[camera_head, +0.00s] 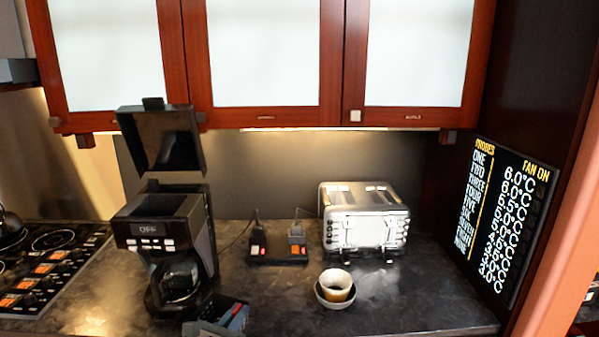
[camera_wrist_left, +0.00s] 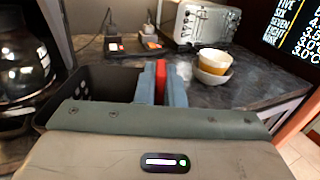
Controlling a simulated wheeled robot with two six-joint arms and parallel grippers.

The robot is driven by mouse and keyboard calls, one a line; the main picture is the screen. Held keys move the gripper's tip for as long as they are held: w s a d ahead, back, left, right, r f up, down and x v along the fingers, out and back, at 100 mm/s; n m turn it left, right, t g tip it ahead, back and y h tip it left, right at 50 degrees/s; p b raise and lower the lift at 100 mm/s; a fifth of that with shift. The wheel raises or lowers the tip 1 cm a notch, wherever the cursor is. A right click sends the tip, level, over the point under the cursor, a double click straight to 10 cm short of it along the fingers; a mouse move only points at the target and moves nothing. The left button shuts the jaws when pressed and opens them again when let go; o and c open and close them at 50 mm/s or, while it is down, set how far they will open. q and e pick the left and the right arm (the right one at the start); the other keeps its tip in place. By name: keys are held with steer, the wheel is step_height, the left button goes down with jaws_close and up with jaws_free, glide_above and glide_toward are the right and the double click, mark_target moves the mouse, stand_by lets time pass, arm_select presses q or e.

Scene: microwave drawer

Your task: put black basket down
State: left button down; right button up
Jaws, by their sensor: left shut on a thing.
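My left gripper (camera_head: 236,318) is at the bottom of the head view, in front of the coffee maker and just right of its glass pot. In the left wrist view its two blue-grey fingers (camera_wrist_left: 160,82) are close together with a red strip between them. The black basket (camera_wrist_left: 92,88) has small holes in its wall and lies left of and against the fingers, which are shut on it. The gripper body hides its lower part. My right gripper is not in view.
The coffee maker (camera_head: 165,235) stands with its lid (camera_head: 162,140) raised. The dark counter (camera_head: 430,305) is clear at front right. A stove (camera_head: 45,265) is at left.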

arm_select(q)
steer(key=s+a+f+n+y+b, duration=0.1)
steer(key=s+a+f+n+y, duration=0.1)
steer(key=s, duration=0.6)
steer(key=s+a+f+n+t+y+b, duration=0.1)
steer(key=s+a+f+y+b, duration=0.1)
steer(key=s, duration=0.7)
step_height(320, 180, down, 3)
steer(key=a+y, duration=0.1)
steer(key=a, duration=0.1)
steer(key=shift+a+n+y+b, duration=0.3)
steer(key=shift+a+n+y, duration=0.05)
steer(key=shift+n+y, duration=0.05)
